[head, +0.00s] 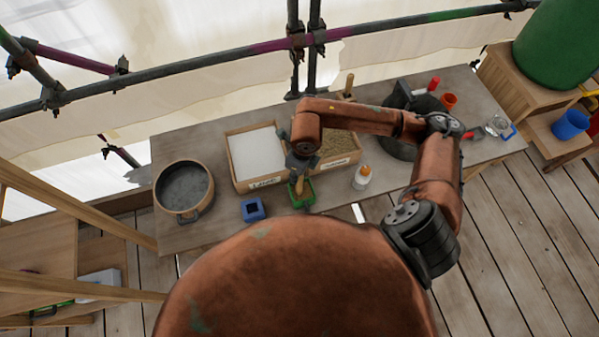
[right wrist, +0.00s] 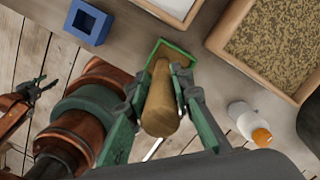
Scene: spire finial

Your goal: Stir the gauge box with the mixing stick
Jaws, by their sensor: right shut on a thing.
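My right gripper (head: 299,178) is shut on the wooden mixing stick (right wrist: 163,100). The stick points down into a small green open-topped box (head: 308,197), which I take as the gauge box. In the right wrist view the stick's far end is inside the green rim (right wrist: 183,51) or just over it; its tip and the box's contents are hidden. My left gripper (right wrist: 40,88) shows small at the left edge of the right wrist view, open and empty, well apart from the box. It is not in the head view.
A blue square box (head: 253,209) and a round pan (head: 184,187) stand left of the green box. Behind are a white-filled tray (head: 236,160) and a sand-filled tray (right wrist: 268,45). A white bottle with an orange cap (head: 362,178) and a dark bucket (head: 402,151) stand right.

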